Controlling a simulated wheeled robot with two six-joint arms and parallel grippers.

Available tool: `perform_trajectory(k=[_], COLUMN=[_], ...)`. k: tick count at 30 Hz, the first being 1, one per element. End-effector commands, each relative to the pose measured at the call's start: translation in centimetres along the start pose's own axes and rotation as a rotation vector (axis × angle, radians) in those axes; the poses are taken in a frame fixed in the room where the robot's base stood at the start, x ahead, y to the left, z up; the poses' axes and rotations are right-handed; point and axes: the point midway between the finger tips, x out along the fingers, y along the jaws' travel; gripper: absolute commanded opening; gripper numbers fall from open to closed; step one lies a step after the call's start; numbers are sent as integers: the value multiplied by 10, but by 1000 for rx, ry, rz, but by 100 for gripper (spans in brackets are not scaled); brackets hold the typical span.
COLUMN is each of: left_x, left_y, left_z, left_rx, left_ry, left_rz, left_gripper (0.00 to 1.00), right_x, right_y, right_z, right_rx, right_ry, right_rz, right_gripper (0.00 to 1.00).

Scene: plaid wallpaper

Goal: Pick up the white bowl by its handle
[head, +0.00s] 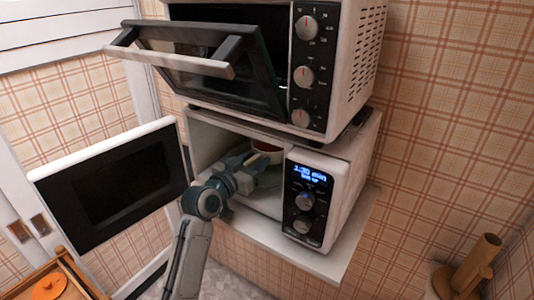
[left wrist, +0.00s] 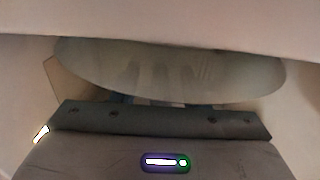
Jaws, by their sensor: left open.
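The bowl (head: 268,148) sits inside the lower microwave in the head view. Its pale outside and orange-brown inside show only in part, with the control panel edge and my gripper close by. My left gripper (head: 254,162) reaches through the open microwave front, close to the bowl's left side. Its jaws are open, and I see nothing held between them. The bowl's handle cannot be made out. In the left wrist view, a translucent round plate (left wrist: 235,76) lies beyond the gripper body, below a pale surface I cannot identify. My right gripper does not show.
The microwave door (head: 105,188) stands open at the left. Above, a toaster oven (head: 325,70) has its door (head: 205,65) hanging partly open over my arm. The microwave control panel (head: 304,205) bounds the opening on the right. A wooden holder (head: 470,268) stands at lower right.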

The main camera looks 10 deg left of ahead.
Motion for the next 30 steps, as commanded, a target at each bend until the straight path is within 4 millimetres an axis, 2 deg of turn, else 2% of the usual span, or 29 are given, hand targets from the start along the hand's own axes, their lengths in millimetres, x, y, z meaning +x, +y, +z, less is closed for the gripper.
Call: perform_trajectory(k=[3, 9, 10, 23, 30], left_x=[0, -1, -1, -1, -4], left_y=[0, 0, 0, 0, 0], left_z=[0, 0, 0, -2, -11], left_rx=[0, 0, 0, 1, 1], left_ry=[0, 0, 0, 3, 3], left_rz=[0, 0, 0, 0, 0], left_gripper=[41, 2, 0, 0, 0], right_x=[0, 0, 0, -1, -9], right_y=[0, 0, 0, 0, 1], right_z=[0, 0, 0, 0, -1], right_rx=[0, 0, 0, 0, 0], right_ry=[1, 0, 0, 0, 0], right_rz=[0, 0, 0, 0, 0], right_gripper=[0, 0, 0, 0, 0])
